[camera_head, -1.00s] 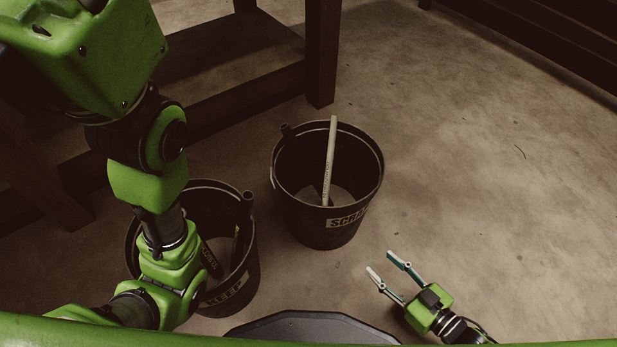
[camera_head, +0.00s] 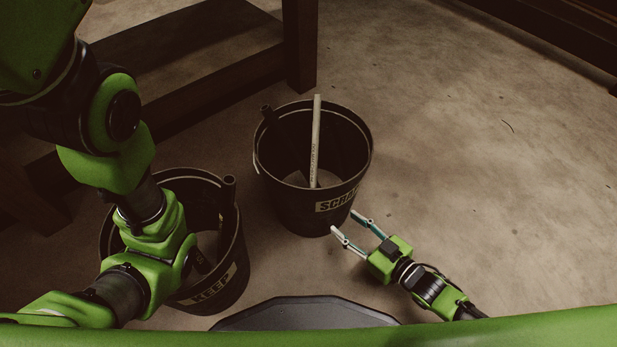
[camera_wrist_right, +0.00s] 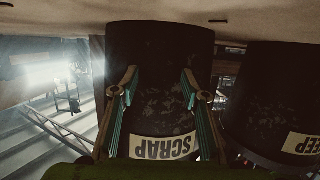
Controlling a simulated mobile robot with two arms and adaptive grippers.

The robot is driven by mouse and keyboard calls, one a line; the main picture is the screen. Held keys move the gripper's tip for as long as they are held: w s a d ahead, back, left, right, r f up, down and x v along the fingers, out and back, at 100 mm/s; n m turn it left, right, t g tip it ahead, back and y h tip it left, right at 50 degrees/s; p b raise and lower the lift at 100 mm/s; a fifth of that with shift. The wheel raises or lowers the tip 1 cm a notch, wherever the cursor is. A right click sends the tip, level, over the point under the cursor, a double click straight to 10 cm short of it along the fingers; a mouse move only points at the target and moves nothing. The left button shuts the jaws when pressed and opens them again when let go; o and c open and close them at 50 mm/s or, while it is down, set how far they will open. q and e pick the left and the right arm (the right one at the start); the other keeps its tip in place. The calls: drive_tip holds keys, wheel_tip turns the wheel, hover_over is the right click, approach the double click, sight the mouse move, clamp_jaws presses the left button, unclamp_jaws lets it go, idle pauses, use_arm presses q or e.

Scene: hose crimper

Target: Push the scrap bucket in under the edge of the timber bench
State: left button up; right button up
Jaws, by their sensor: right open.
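The scrap bucket (camera_head: 290,210) is black with a pale SCRAP label and stands upright on the floor, with a pale stick and a dark tube in it. In the right wrist view the scrap bucket (camera_wrist_right: 160,60) shows upside down, straight ahead between the fingers. My right gripper (camera_head: 350,222) is open and empty, close to the bucket's near right side; I cannot tell whether it touches. It also shows in the wrist view (camera_wrist_right: 160,85). The timber bench (camera_head: 300,50) stands behind and left of the bucket. My left arm comes in from the left, but its gripper is not visible.
A second black bucket labelled KEEP (camera_head: 236,270) stands left of and nearer than the scrap bucket, partly behind my left arm. It holds dark tubes. The floor (camera_head: 470,170) to the right is open. A dark structure (camera_head: 560,40) runs along the upper right.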

drive_tip(key=shift+w+a, duration=0.15)
drive_tip(key=shift+w, duration=0.05)
drive_tip(key=shift+w, duration=0.1)
